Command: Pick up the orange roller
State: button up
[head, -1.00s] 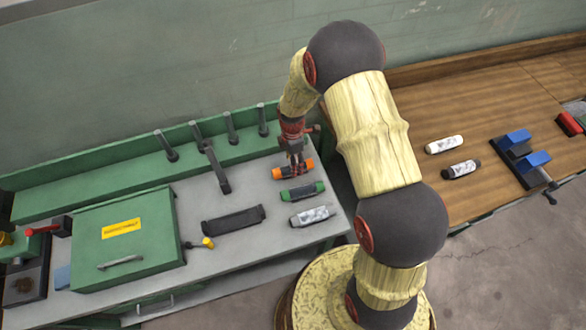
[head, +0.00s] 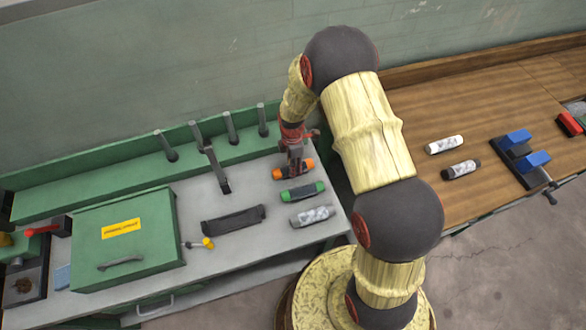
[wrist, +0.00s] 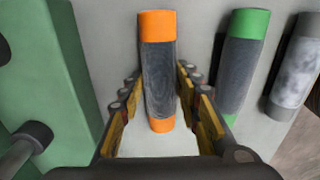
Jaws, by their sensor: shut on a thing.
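The orange roller (head: 279,173) has orange ends and a dark grey middle. It lies on the grey bench top near its right end, and my gripper (head: 294,160) is down over its middle, hiding part of it. In the wrist view the roller (wrist: 158,75) lies lengthwise between the two fingers of my gripper (wrist: 159,90), which are shut on it. The roller appears to be still at bench level.
A green-ended roller (head: 302,191) and a grey-white roller (head: 312,216) lie close by in front. Upright pegs (head: 263,120) stand along the green back ledge. A dark tool (head: 217,170) and a green box (head: 124,238) are to the left.

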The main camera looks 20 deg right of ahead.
jog(key=c, duration=0.4)
jog(key=shift+r, duration=0.1)
